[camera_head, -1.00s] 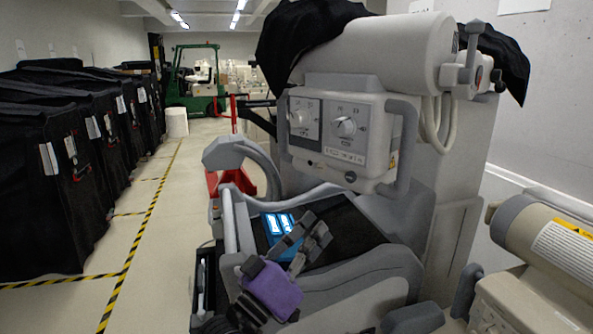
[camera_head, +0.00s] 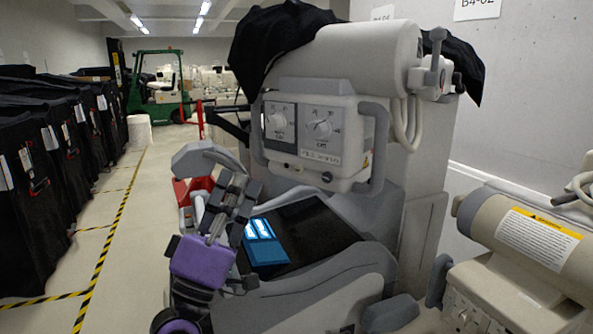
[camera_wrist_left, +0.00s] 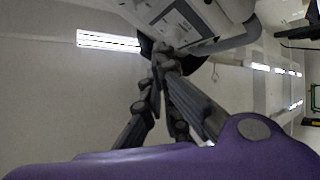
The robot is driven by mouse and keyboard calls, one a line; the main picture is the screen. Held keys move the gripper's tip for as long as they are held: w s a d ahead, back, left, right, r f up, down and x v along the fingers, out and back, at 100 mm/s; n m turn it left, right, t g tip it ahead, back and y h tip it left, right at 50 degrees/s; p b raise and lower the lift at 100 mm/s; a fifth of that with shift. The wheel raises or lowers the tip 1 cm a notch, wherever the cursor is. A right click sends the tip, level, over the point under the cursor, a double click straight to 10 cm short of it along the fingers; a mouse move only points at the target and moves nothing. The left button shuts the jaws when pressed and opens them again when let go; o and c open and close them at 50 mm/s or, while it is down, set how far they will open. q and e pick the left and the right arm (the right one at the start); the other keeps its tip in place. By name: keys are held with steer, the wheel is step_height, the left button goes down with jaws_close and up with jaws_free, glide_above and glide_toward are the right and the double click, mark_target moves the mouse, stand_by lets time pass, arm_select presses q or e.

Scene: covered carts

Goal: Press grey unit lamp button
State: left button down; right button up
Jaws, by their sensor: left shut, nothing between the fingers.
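The grey unit (camera_head: 385,220) stands in the middle of the head view. Its control box (camera_head: 318,128) carries two dials, with a small dark round knob (camera_head: 326,177) at its lower edge. I cannot tell which part is the lamp button. My left gripper (camera_head: 238,182), with a purple body, points up in front of the unit, left of and below the control box. Its fingers are shut and empty, apart from the panel. In the left wrist view the shut fingers (camera_wrist_left: 163,58) point toward the control box (camera_wrist_left: 186,22). My right gripper is not in view.
A blue-and-white card (camera_head: 264,243) lies on the unit's dark tray (camera_head: 312,232). A grey curved handle (camera_head: 205,155) rises behind my left gripper. Another beige unit (camera_head: 520,245) stands at right. Black covered carts (camera_head: 30,205) line the left, beside a clear aisle (camera_head: 140,215).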

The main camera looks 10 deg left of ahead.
mark_target(276, 173)
arm_select(q)
steer(key=w+d, duration=0.3)
steer(key=w, duration=0.4)
steer(key=shift+w+d+b, duration=0.35)
steer(key=shift+d+b, duration=0.05)
steer(key=shift+b, duration=0.05)
stand_by(0.4)
stand_by(0.7)
steer(key=shift+w+d, duration=0.2)
steer(key=shift+w, duration=0.2)
stand_by(0.3)
